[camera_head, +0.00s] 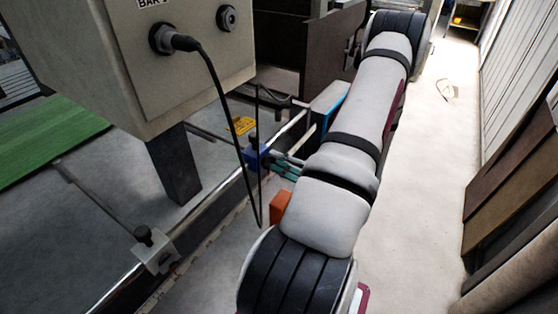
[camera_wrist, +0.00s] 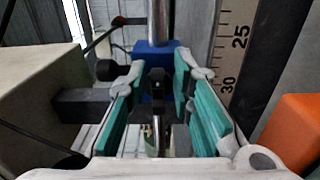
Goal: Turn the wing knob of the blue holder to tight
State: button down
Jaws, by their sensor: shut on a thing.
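The blue holder (camera_head: 256,157) sits on a metal rail beside the grey control box. It also shows in the wrist view (camera_wrist: 155,56), ahead of my gripper. My gripper (camera_wrist: 160,78) has two teal-padded fingers, one on each side of the dark wing knob (camera_wrist: 156,88), and is shut on it. In the head view my gripper (camera_head: 277,163) reaches the holder from the right; its fingertips are small there and the grip on the knob is unclear. The knob's turn position cannot be told.
A grey control box (camera_head: 130,60) with a plugged black cable (camera_head: 228,115) hangs close to the holder. A pale holder with a black knob (camera_head: 157,255) stands nearer on the rail. An orange block (camera_wrist: 292,132) and a ruler scale (camera_wrist: 232,45) lie right of my gripper.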

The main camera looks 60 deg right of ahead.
jog(key=shift+d+r, duration=0.1)
jog(key=shift+r, duration=0.1)
jog(key=c, duration=1.7)
grip_release()
jog(key=shift+o, duration=0.2)
jog(key=s+a, duration=0.1)
jog(key=s, duration=1.1)
jog(key=shift+a, duration=0.15)
